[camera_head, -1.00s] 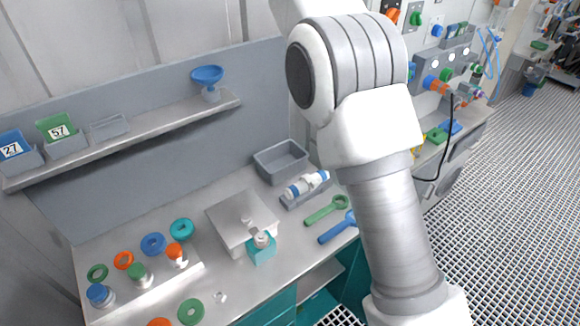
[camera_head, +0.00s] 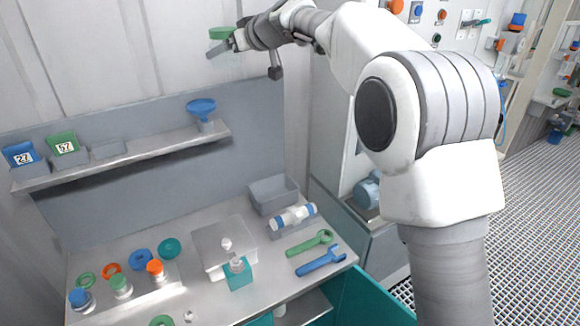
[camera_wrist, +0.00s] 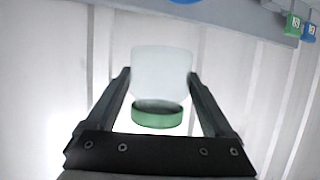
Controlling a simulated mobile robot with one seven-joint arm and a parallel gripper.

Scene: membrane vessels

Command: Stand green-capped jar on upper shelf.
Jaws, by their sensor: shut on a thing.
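My gripper (camera_head: 228,48) is raised in front of the back wall, high above the shelf, and is shut on the green-capped jar. The jar's green cap (camera_head: 221,33) shows on top in the head view, with the pale clear body below, so it looks about upright. In the wrist view, the jar's whitish body (camera_wrist: 163,72) and green cap (camera_wrist: 157,117) sit between the two fingers (camera_wrist: 163,95). The upper shelf (camera_head: 170,143) is a grey ledge on the back panel, below and left of my gripper. The jar is well clear of it.
Shelf room is free between the grey bin and funnel. The bench below holds capped jars, rings and wrenches (camera_head: 320,262).

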